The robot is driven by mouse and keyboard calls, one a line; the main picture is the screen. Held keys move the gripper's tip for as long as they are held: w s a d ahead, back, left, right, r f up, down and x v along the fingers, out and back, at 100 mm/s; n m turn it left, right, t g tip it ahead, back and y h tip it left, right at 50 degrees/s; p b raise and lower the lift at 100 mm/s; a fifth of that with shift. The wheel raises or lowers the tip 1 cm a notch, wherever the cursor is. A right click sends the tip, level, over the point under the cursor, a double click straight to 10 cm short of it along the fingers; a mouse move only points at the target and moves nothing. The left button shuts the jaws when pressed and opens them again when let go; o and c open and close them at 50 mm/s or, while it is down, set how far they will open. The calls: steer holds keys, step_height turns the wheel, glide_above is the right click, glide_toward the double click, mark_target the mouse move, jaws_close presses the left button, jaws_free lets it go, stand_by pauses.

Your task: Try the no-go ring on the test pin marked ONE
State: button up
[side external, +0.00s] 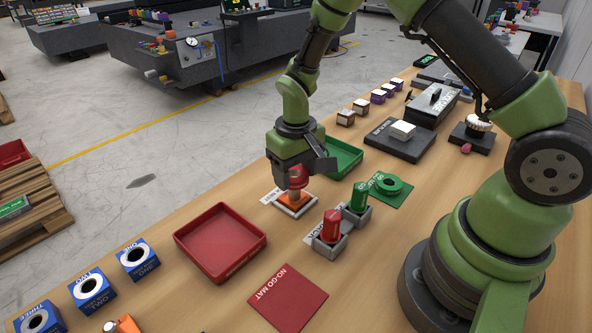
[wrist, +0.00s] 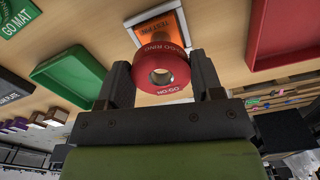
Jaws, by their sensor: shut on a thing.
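My gripper (side external: 297,175) is shut on the red no-go ring, which shows between the fingers in the wrist view (wrist: 162,76). In the side view the ring (side external: 296,182) is just above an orange test-pin block (side external: 294,199) on a white-edged plate. The block shows behind the ring in the wrist view (wrist: 163,30), its lettering partly covered. I cannot tell whether the pin enters the ring's hole or which number this block bears. Blue holders marked ONE (side external: 137,262), TWO (side external: 92,290) and THREE (side external: 40,318) stand at lower left.
The red tray (side external: 220,243) and red no-go mat (side external: 288,298) are empty. A green tray (side external: 342,160) lies behind the gripper. Red (side external: 331,226) and green (side external: 358,196) plugs stand in grey holders nearby. A green ring (side external: 390,185) lies on its mat. Another orange piece (side external: 125,325) is at the front edge.

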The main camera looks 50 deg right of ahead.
steer(key=shift+f, duration=0.55)
stand_by(0.4)
steer(key=shift+r, duration=0.55)
steer(key=shift+f, duration=0.5)
stand_by(1.0)
steer(key=shift+r, duration=0.5)
steer(key=shift+f, duration=0.65)
stand_by(1.7)
steer(key=shift+r, duration=0.15)
steer(key=shift+r, duration=1.75)
